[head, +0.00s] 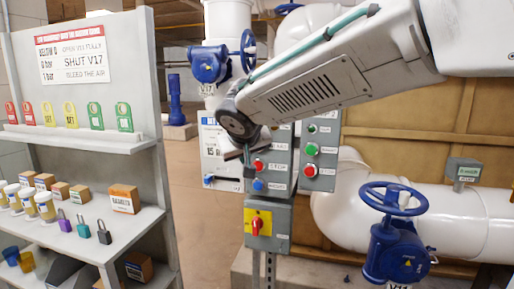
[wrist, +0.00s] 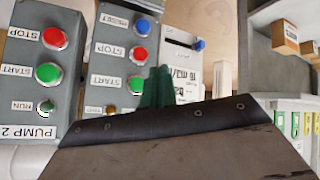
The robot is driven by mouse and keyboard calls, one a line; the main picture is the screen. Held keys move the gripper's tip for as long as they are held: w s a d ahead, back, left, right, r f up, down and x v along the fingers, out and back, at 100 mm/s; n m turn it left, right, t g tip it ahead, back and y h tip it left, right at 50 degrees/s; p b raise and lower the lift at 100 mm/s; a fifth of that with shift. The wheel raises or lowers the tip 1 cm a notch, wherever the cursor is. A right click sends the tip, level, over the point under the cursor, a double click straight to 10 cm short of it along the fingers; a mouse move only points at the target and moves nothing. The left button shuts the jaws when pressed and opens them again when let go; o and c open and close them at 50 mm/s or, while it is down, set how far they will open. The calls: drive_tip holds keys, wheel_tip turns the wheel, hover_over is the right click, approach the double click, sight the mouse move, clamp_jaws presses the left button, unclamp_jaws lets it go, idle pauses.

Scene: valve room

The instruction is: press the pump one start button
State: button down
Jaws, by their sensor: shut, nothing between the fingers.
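The middle grey control box (head: 282,160) has a red STOP button (head: 260,166) and a blue RESET button (head: 258,185); its green START button is hidden behind my gripper in the head view. In the upside-down wrist view, that box shows the green START button (wrist: 137,85) beside the red STOP (wrist: 137,55). Its name label is hidden. The box to its left there is labelled PUMP 2 (wrist: 34,132). My gripper (head: 247,156) is shut and empty; its green fingers (wrist: 157,86) show right beside the green START button. I cannot tell whether they touch it.
A blue valve wheel (head: 391,198) on white pipe stands at right. Shelves (head: 75,215) with tags, padlocks and boxes stand at left. Open floor lies between shelves and panel.

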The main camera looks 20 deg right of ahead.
drive_tip(key=shift+d, duration=0.1)
drive_tip(key=w+d, duration=0.5)
drive_tip(key=w, duration=0.2)
idle(0.5)
drive_tip(key=shift+w+d, duration=0.1)
idle(1.8)
drive_tip(key=shift+w+d, duration=0.15)
drive_tip(key=shift+w, duration=0.1)
drive_tip(key=shift+w+d, duration=0.3)
drive_tip(key=shift+w, duration=0.05)
idle(0.8)
idle(0.3)
drive_tip(key=shift+s+a, duration=0.5)
drive_tip(key=shift+s, duration=0.2)
